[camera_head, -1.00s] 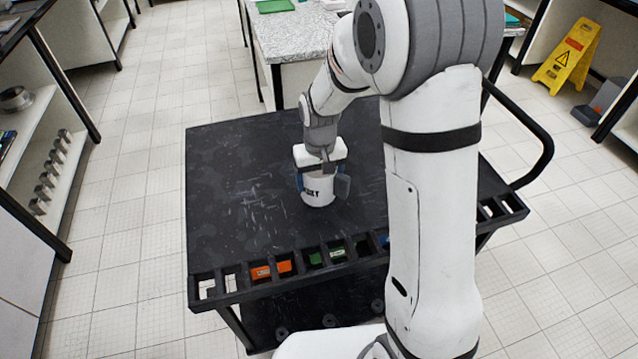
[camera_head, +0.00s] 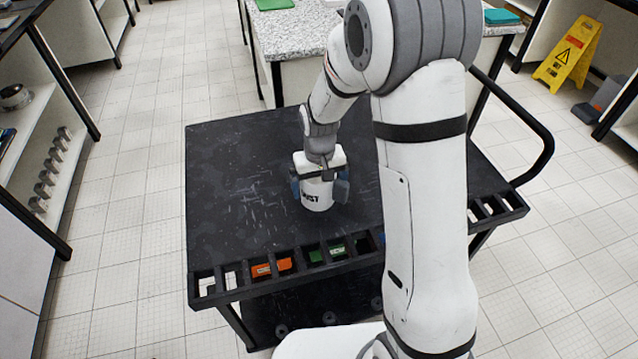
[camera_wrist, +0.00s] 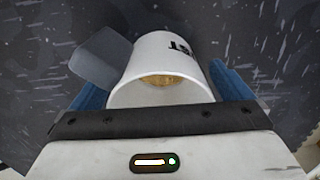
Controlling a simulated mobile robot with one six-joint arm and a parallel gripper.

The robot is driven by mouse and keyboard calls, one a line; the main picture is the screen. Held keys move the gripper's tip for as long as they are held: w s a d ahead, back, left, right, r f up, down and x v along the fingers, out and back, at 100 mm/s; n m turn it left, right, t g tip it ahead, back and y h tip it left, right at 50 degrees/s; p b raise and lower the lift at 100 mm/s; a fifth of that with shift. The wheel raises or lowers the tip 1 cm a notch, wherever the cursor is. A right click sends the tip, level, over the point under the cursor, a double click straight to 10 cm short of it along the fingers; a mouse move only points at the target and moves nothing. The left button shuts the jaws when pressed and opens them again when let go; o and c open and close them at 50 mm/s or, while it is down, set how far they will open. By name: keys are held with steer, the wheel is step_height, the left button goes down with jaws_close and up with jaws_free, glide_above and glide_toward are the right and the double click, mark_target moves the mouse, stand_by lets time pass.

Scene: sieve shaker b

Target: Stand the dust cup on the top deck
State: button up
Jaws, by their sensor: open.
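The dust cup (camera_head: 316,197) is a white cup with black lettering, standing upright on the black top deck (camera_head: 235,190) of a cart. In the wrist view the cup (camera_wrist: 168,50) shows its open rim and some brown material inside, with a grey flap or tab (camera_wrist: 101,57) at its left. My gripper (camera_head: 320,188) is open, pointing down over the cup, with its blue-padded fingers on either side of it. In the wrist view the fingers flank the cup, and my gripper's body hides the near part of the rim.
A row of small slots with orange and green items (camera_head: 285,264) runs along the deck's front edge. A handle (camera_head: 535,130) curves at the right. A speckled bench (camera_head: 290,40) stands behind. The deck's left side is clear.

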steer(key=shift+r, duration=0.1)
step_height(320, 180, up, 12)
steer(key=s+d+r+m+t, duration=0.1)
steer(key=s+d+r, duration=0.2)
steer(key=s, duration=0.7)
steer(key=s+d+r+m+t, duration=0.1)
steer(key=s+d+r, duration=0.2)
steer(key=s+d, duration=0.4)
steer(key=s, duration=0.2)
steer(key=shift+s+r+t, duration=0.2)
steer(key=shift+s+t, duration=0.1)
steer(key=shift+s, duration=0.05)
